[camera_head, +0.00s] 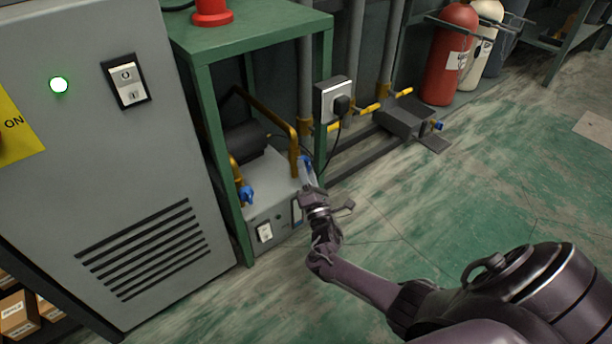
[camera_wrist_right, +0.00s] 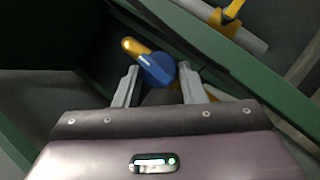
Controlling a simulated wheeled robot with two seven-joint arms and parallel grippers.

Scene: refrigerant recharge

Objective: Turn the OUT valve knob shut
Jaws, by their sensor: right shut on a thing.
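A grey recharge machine (camera_head: 264,178) stands inside a green frame, with brass pipes rising from it. One blue valve knob (camera_head: 246,194) sits at its left pipe. Another blue valve knob (camera_head: 305,161) sits at its right pipe, partly hidden by my right gripper (camera_head: 309,180). In the right wrist view this blue knob (camera_wrist_right: 156,71), on a brass stem, lies between the two fingers of my right gripper (camera_wrist_right: 158,86), which is shut on it. No label telling IN from OUT is readable. My left gripper is not in view.
A green frame post (camera_head: 321,95) stands close behind my right gripper. A socket box (camera_head: 333,99) with a black plug and cable is beside it. A large grey cabinet (camera_head: 95,150) fills the left. Open green floor (camera_head: 480,190) lies to the right.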

